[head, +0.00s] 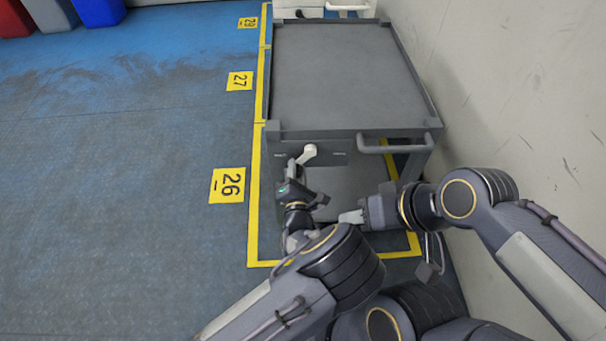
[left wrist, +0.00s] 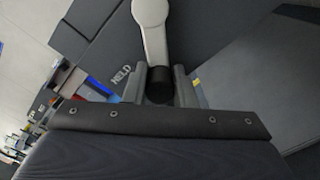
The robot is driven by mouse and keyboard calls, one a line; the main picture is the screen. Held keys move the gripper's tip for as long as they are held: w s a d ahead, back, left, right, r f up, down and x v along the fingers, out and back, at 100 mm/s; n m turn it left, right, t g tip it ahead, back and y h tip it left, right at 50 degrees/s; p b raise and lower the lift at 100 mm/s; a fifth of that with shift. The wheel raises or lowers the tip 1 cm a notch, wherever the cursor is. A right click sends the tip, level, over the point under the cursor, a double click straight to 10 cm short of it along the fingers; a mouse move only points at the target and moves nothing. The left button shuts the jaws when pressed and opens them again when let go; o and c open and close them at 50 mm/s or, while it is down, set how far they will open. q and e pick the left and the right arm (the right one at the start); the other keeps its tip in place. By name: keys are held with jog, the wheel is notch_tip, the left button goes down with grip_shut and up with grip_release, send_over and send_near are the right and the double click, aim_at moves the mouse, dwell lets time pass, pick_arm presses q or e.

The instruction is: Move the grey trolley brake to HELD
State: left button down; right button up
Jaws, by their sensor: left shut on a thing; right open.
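The grey trolley (head: 345,75) stands against the wall inside a yellow floor outline. Its brake lever (head: 309,153) is pale with a black knob and sits on the trolley's near face. It slants from its pivot down and left in the head view. The lever (left wrist: 150,32) also shows in the left wrist view, beside a label (left wrist: 121,75) that seems to read HELD. My left gripper (head: 292,169) is shut on the black knob (left wrist: 160,86). My right gripper (head: 350,216) is open and empty, below and right of the lever.
A grey push handle (head: 396,147) juts from the trolley's near right side. The wall (head: 510,90) is close on the right. Yellow floor marker 26 (head: 227,186) lies left of the trolley. The blue floor further left is open, with bins (head: 98,10) at the far left.

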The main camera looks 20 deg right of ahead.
pick_arm(q)
jog(key=shift+a+f+m+p, duration=0.15)
jog(key=shift+a+m+p, duration=0.3)
jog(key=shift+m, duration=0.45)
pick_arm(e)
jog(key=shift+s+r, duration=0.4)
jog(key=shift+r, duration=0.2)
pick_arm(q)
jog(key=shift+a, duration=0.15)
jog(key=c, duration=1.6)
grip_release()
jog(key=o, duration=0.4)
jog(key=shift+r, duration=0.2)
pick_arm(e)
jog(key=shift+a, duration=0.1)
jog(key=shift+s, duration=0.1)
